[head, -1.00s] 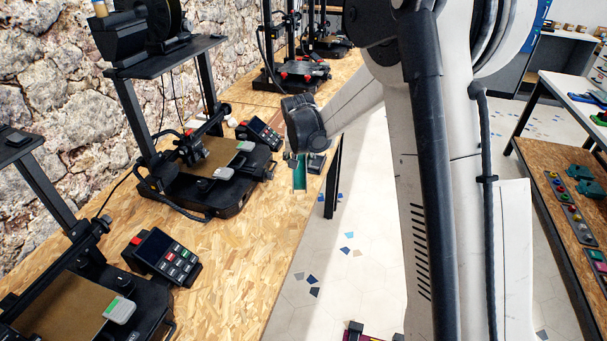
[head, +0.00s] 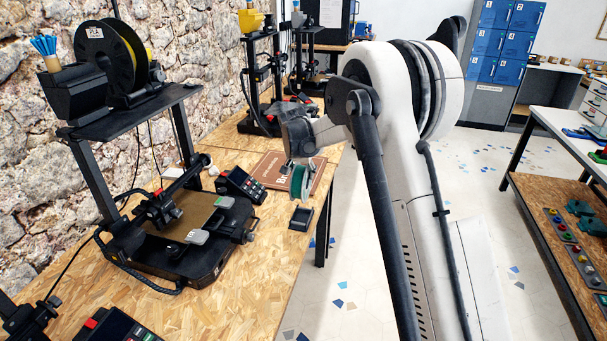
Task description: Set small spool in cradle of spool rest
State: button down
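The small spool (head: 300,184), teal with a pale flange, hangs on edge below my gripper (head: 298,163). The fingers are small here and partly hidden, but they appear closed on the spool's upper part. The spool rest (head: 301,217) is a small black piece on the wooden bench near its right edge. In the picture the spool is just above the rest; I see a small gap between them and cannot tell the exact height.
A brown board (head: 260,164) lies on the bench behind the spool. A 3D printer (head: 190,240) and its keypad (head: 240,185) stand to the left. The bench (head: 260,270) is bare in front of the rest. Open floor lies to the right.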

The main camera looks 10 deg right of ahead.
aim_at(299, 174)
jog(key=shift+f+b, duration=2)
jog(key=shift+f, duration=2.55)
jog(key=c, duration=1.1)
grip_release()
jog(key=v, duration=1.2)
